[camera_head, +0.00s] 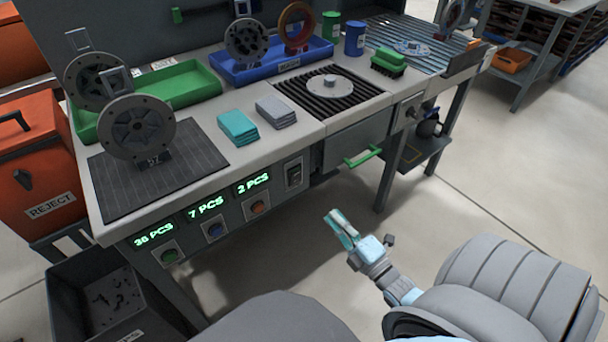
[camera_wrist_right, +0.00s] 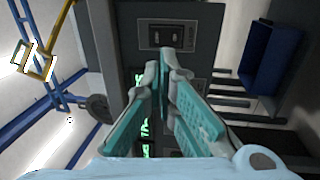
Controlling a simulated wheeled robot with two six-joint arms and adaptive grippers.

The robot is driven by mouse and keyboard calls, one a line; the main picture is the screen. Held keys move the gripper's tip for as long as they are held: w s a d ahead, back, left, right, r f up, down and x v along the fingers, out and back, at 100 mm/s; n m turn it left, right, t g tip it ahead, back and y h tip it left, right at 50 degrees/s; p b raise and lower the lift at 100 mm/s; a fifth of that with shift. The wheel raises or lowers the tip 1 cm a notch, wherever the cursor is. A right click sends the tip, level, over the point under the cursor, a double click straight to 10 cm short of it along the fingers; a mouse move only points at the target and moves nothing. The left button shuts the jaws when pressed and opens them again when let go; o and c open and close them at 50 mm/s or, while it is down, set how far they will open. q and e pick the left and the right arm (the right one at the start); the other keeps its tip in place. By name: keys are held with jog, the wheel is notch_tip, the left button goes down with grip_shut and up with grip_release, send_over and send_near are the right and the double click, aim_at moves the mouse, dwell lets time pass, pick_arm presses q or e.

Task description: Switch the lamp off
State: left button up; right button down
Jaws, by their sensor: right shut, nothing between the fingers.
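A dark rocker switch (camera_head: 293,173) sits in the workbench's front panel, right of the green-lit counters. The same switch plate (camera_wrist_right: 172,36) shows at the top of the right wrist view, just beyond my fingertips. My right gripper (camera_head: 340,225), with teal finger pads, is in front of the bench, below and right of the switch in the head view. In the wrist view its fingers (camera_wrist_right: 164,68) are together and empty, apart from the switch. The lamp itself cannot be made out. My left gripper is not in view.
Counter displays (camera_head: 206,208) and round push buttons (camera_head: 258,208) sit left of the switch. A drawer with a green handle (camera_head: 362,157) is to its right. The workbench top (camera_head: 206,119) carries cloths, trays and round metal parts. Open floor lies in front.

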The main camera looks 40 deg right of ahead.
jog(key=b, duration=0.2)
send_near(297, 174)
jog(key=w+b, duration=0.1)
jog(key=w, duration=0.2)
jog(key=w+b, duration=0.1)
jog(key=w, duration=0.2)
jog(key=shift+w+d+r+b, duration=0.15)
jog(key=shift+w+r+b, duration=0.05)
jog(key=shift+b, duration=0.1)
jog(key=shift+w+r, duration=0.15)
jog(key=shift+w, duration=0.15)
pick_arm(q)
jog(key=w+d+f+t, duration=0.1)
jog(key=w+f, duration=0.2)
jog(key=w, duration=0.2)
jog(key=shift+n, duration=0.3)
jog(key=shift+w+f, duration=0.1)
